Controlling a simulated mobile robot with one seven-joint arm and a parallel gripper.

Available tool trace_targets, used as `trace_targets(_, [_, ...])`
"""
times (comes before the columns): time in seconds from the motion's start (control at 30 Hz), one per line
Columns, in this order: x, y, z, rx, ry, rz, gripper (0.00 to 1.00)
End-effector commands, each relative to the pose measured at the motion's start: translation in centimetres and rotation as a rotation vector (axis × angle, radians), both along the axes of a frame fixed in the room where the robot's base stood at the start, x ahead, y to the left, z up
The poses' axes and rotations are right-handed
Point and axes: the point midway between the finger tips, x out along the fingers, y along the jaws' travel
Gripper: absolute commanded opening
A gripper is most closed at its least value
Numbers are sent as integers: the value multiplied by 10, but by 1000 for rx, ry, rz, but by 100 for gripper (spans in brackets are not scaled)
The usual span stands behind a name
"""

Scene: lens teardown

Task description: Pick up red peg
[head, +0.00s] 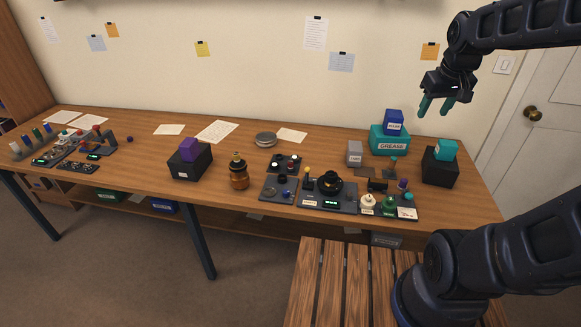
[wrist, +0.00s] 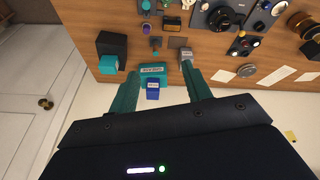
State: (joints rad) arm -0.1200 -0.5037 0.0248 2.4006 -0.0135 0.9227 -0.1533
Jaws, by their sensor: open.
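My gripper (head: 434,106) is open and empty, high in front of the wall above the right end of the workbench. In the wrist view its two teal fingers (wrist: 158,72) are spread apart, with the bench seen beyond them. At the far left end of the bench, in the head view, a small upright part with red (head: 84,128) stands among several coloured pegs (head: 36,134). It is too small to tell for certain that it is the red peg. My gripper is far to the right of it. The wrist view does not show that end.
The workbench (head: 225,160) runs along the wall. A teal grease box (head: 389,140) with a blue box (head: 394,122) on it stands below my gripper. A black box (head: 440,167) is at right, another (head: 189,162) left of centre. A slatted wooden surface (head: 330,285) is in front.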

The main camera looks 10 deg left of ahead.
Motion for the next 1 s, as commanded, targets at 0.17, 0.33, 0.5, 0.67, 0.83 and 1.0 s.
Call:
trace_targets(0.17, [42, 32, -7, -36, 36, 139, 49])
trace_targets(0.33, [78, 65, -18, -67, 67, 269, 49])
trace_targets(0.5, [111, 104, -35, -96, 95, 401, 49])
trace_targets(0.67, [139, 144, -56, -120, 121, 526, 49])
trace_targets(0.83, [164, 189, -85, -144, 148, 659, 49])
trace_targets(1.0, [183, 237, -118, -167, 176, 791, 49])
